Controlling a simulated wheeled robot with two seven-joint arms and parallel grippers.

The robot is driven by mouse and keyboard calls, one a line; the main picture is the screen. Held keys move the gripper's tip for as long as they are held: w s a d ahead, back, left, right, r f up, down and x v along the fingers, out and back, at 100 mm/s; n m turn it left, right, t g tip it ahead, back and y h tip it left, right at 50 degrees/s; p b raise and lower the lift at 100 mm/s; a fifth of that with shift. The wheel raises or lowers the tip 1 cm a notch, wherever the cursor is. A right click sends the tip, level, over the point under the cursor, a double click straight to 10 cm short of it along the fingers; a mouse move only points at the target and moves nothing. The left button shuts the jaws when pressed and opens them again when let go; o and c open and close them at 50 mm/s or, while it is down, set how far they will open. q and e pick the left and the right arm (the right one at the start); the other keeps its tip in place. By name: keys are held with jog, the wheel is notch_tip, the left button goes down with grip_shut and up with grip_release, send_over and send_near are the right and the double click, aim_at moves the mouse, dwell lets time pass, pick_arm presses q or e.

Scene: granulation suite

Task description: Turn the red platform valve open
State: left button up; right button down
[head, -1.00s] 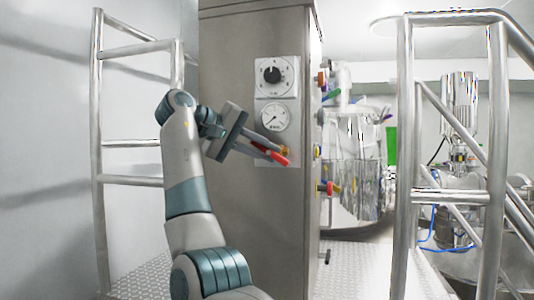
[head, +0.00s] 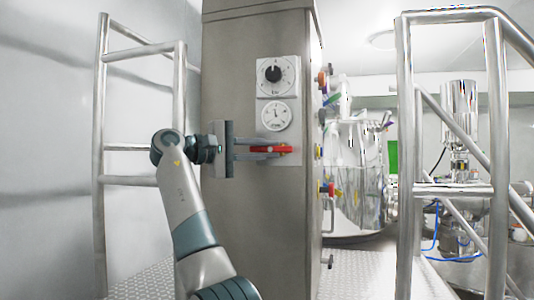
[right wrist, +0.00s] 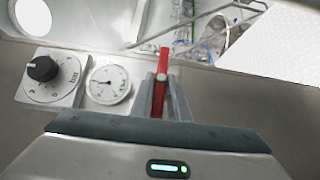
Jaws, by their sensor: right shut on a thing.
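The red valve handle (head: 271,149) is on the front of the grey steel cabinet, below the dial and gauge, and it lies about level in the head view. My right gripper (head: 262,149) comes from the left with its fingers closed on the handle. In the right wrist view the red handle (right wrist: 160,85) stands between the two fingers (right wrist: 162,97). The fingers hide part of the handle and the valve body behind it. My left gripper is not in view.
A black knob dial (head: 273,74) and a round gauge (head: 276,115) sit just above the handle on the steel cabinet (head: 245,225). Steel railings (head: 405,150) stand at right, and a ladder-like rail (head: 100,150) at left. More coloured valves line the cabinet's right side.

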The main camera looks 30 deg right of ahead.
jog(key=c, duration=1.7)
grip_release()
jog(key=shift+w, duration=0.1)
jog(key=shift+a, duration=0.15)
jog(key=shift+a+f+b, duration=0.1)
jog(key=shift+a+b, duration=0.25)
jog(key=shift+a, duration=0.15)
jog(key=shift+w+a+b, duration=0.2)
jog(key=shift+a, duration=2.5)
jog(key=shift+w+a+b, duration=0.2)
jog(key=shift+w+a, duration=0.05)
jog(key=shift+a, duration=2.45)
jog(key=shift+w+a+b, duration=0.2)
jog(key=shift+a, duration=2.5)
